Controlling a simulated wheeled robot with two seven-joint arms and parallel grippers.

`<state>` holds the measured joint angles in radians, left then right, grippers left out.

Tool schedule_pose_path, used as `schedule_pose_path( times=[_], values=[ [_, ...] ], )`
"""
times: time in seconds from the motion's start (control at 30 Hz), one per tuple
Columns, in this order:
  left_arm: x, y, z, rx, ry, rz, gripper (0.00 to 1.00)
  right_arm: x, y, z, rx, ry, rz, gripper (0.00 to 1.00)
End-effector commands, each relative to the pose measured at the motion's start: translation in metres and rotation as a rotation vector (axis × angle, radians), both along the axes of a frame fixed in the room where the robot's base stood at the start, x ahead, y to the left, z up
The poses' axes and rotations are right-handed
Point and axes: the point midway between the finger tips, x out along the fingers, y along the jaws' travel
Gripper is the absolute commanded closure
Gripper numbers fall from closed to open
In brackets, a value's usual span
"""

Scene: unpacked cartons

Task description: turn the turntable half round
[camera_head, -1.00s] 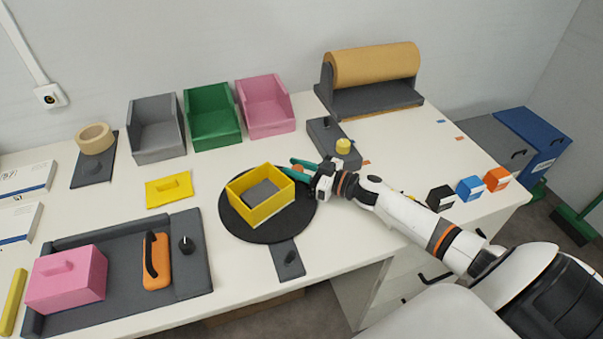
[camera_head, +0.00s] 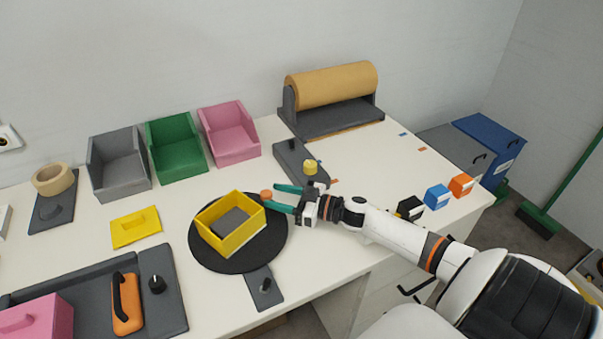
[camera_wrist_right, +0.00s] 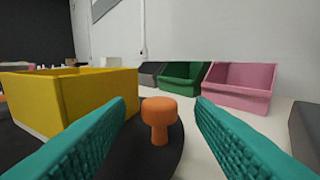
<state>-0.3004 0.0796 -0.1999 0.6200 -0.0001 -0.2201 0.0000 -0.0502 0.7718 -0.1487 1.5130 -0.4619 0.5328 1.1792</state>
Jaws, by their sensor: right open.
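The black round turntable (camera_head: 262,251) stands on the table with a yellow open box (camera_head: 244,237) on it; a grey block lies inside the box. An orange knob (camera_head: 266,195) stands at the turntable's far right edge. It also shows in the right wrist view (camera_wrist_right: 158,120), upright on the black disc. My right gripper (camera_head: 274,198) is open, with its teal fingers on either side of the knob's direction. In the right wrist view the knob shows between the fingertips, with gaps on both sides. My left gripper is not in view.
A grey plate with a small black peg (camera_head: 265,286) adjoins the turntable's front. A grey base with a yellow knob (camera_head: 310,167) stands behind my right gripper. Grey, green and pink bins (camera_head: 230,137) line the back. Small black, blue and orange boxes (camera_head: 437,196) stand at right.

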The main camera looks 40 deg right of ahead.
Motion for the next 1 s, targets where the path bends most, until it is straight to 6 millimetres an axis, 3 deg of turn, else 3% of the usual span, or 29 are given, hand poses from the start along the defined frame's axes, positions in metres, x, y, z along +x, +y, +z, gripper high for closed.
schedule_pose_path(
  times=[0.1,0.33,0.5,0.8,1.0],
  values=[
    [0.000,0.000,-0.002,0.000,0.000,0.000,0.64,-0.024,-0.015,-0.002,-0.002,0.006,0.001,0.51],
    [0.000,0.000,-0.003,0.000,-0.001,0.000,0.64,-0.057,-0.035,-0.002,0.000,0.004,0.001,0.51],
    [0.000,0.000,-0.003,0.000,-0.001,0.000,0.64,-0.068,-0.043,-0.001,-0.001,0.002,0.001,0.51],
    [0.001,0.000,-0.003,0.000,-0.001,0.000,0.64,-0.069,-0.044,0.000,-0.001,-0.001,0.001,0.51],
    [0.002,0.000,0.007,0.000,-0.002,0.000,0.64,-0.060,-0.049,0.015,0.055,0.004,-0.073,0.84]
  ],
)
